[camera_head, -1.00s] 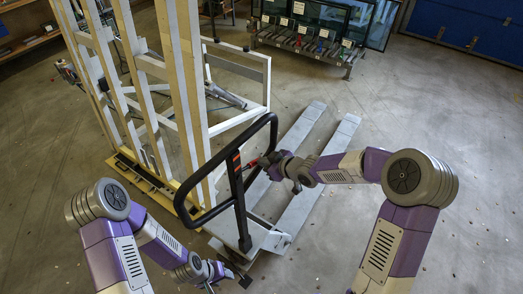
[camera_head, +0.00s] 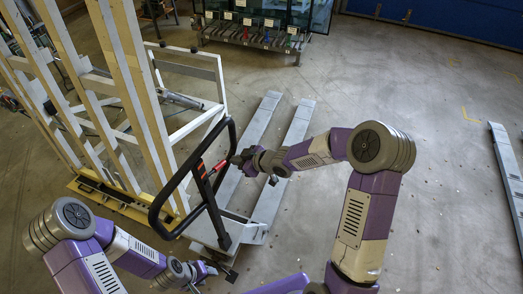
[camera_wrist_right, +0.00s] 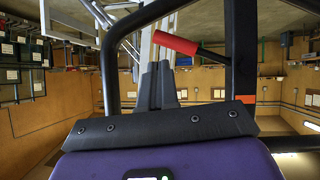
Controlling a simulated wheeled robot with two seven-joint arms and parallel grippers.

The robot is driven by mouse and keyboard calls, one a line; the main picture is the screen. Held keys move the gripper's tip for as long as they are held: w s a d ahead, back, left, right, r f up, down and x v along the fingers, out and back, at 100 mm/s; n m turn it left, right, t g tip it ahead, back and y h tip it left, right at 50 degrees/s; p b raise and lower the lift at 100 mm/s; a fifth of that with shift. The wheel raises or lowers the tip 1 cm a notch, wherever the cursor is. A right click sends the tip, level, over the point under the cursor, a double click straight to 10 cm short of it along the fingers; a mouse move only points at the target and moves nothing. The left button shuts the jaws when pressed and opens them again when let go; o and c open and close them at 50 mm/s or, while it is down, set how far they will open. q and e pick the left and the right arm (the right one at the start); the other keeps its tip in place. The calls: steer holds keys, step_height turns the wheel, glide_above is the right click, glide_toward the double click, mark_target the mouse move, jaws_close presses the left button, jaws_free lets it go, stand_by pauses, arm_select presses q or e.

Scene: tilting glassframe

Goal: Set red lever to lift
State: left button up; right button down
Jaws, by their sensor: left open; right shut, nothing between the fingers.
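The red lever (camera_head: 220,165) sits on the black post inside the black looped handle (camera_head: 153,210) of a pallet truck. It also shows in the right wrist view (camera_wrist_right: 175,42), red-tipped on a dark rod that runs right towards the post. My right gripper (camera_head: 236,160) is shut and empty beside the lever in the head view. In the right wrist view its dark fingers (camera_wrist_right: 155,84) are together just below the red tip; I cannot tell whether they touch it. My left gripper (camera_head: 205,278) is open and low, apart from the handle.
Grey forks (camera_head: 264,118) extend behind the handle. A tall pale wooden frame (camera_head: 135,80) stands close to its left. A rack of glass panes (camera_head: 262,32) is at the back. Open floor (camera_head: 440,120) lies to the right, with a long grey beam (camera_head: 508,165) at the edge.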

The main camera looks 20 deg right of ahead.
steer(key=s+d+r+p, duration=0.3)
steer(key=s+d+r, duration=0.1)
steer(key=d+r, duration=0.15)
steer(key=s+a+f+m+g+b, duration=0.1)
steer(key=s+a+f+m+b, duration=0.2)
steer(key=f, duration=0.6)
steer(key=s+a+f+m+g+b, duration=0.1)
steer(key=s+f+m+b, duration=0.15)
steer(key=f+b, duration=0.4)
steer(key=s+a+f+m+g+b, duration=0.1)
steer(key=s+f+m+b, duration=0.15)
steer(key=f, duration=0.75)
steer(key=s+a+f+m+g+h+b, duration=0.1)
steer(key=s+f+m+g+h+b, duration=0.2)
steer(key=s+f+b, duration=0.4)
steer(key=s+f+m+g, duration=0.1)
steer(key=s+f+g, duration=0.1)
steer(key=s+f, duration=0.6)
steer(key=shift+s+x, duration=0.25)
steer(key=shift+x, duration=0.95)
